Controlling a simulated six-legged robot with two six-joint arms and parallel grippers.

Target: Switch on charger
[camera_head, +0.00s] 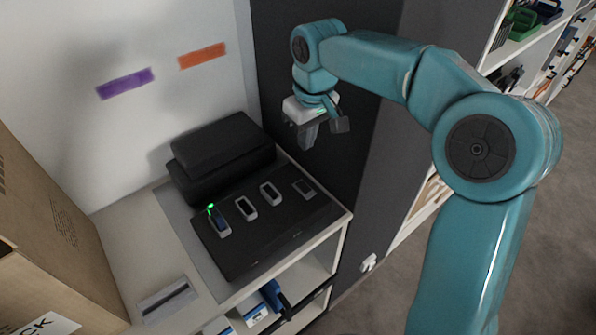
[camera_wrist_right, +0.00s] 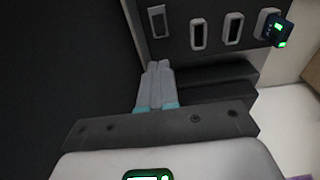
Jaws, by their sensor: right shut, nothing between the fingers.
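The black charger (camera_head: 268,243) lies on a light-topped shelf unit, with a row of pale-rimmed slots in its sloped top. A blue device (camera_head: 221,224) with a green light at its tip sits in the leftmost slot; the other slots look empty. In the right wrist view the charger (camera_wrist_right: 180,42) is at the top, and the device (camera_wrist_right: 278,33) glows green at the far right. My right gripper (camera_head: 325,130) is above and beyond the charger's right end, touching nothing. Its fingers (camera_wrist_right: 158,68) are together and empty. My left gripper is not in view.
A black case (camera_head: 222,150) stands behind the charger against the wall. A cardboard carton (camera_head: 50,235) is at the left. A dark panel (camera_head: 290,60) rises behind my right gripper.

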